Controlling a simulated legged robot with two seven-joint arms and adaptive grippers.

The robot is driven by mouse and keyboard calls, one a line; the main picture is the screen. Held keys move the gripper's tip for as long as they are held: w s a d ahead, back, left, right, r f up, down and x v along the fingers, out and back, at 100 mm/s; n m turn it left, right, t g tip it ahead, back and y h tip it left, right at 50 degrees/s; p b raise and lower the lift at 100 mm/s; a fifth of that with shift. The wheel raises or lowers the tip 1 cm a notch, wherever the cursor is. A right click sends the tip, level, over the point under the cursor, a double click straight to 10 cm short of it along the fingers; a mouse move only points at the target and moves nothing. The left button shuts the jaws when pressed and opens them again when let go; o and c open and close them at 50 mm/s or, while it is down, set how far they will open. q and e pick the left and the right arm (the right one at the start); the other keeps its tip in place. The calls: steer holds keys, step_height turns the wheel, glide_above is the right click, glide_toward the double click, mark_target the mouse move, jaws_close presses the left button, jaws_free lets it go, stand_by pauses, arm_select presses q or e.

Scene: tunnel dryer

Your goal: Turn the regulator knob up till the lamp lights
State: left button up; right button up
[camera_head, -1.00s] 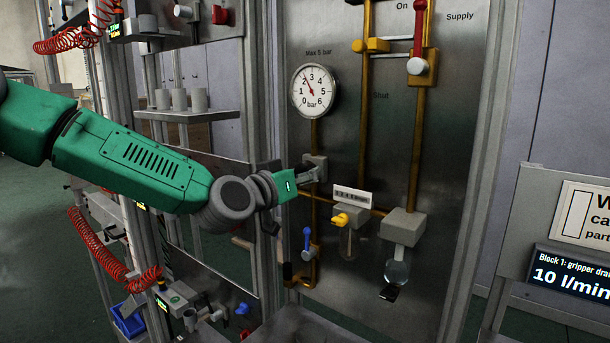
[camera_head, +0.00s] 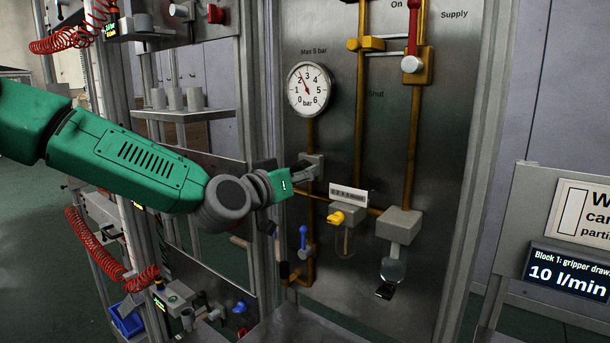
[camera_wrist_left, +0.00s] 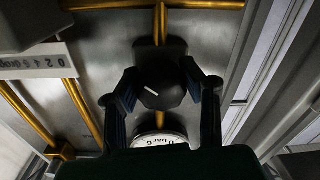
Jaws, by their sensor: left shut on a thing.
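The regulator knob (camera_wrist_left: 162,92) is dark and round with a white mark line, in the middle of the left wrist view. My left gripper (camera_wrist_left: 163,88) is shut on it, one finger on each side. In the head view the left gripper (camera_head: 302,172) meets the regulator below the round gauge (camera_head: 310,98). The gauge's red needle points up and left, near 2 bar. The gauge's edge also shows in the wrist view. Fingers and arm partly hide the knob in the head view. I cannot make out a lit lamp on this panel. My right gripper is not in view.
A white scale strip (camera_head: 349,195) and a yellow knob (camera_head: 336,217) sit right of the gripper. A blue-handled valve (camera_head: 304,238) is below. A red supply lever (camera_head: 412,40) stands upper right. A display (camera_head: 568,274) reads 10 l/min at far right.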

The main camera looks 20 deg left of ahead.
arm_select(q)
steer(key=shift+r, duration=0.1)
steer(key=o, duration=1)
steer(key=shift+o, duration=0.8)
steer(key=shift+s+a+r, duration=0.2)
steer(key=shift+s+a, duration=0.05)
steer(key=shift+s, duration=0.25)
steer(key=shift+a, duration=0.1)
steer(key=shift+w+f, duration=0.1)
steer(key=shift+a+f, duration=0.15)
steer(key=v, duration=1.2)
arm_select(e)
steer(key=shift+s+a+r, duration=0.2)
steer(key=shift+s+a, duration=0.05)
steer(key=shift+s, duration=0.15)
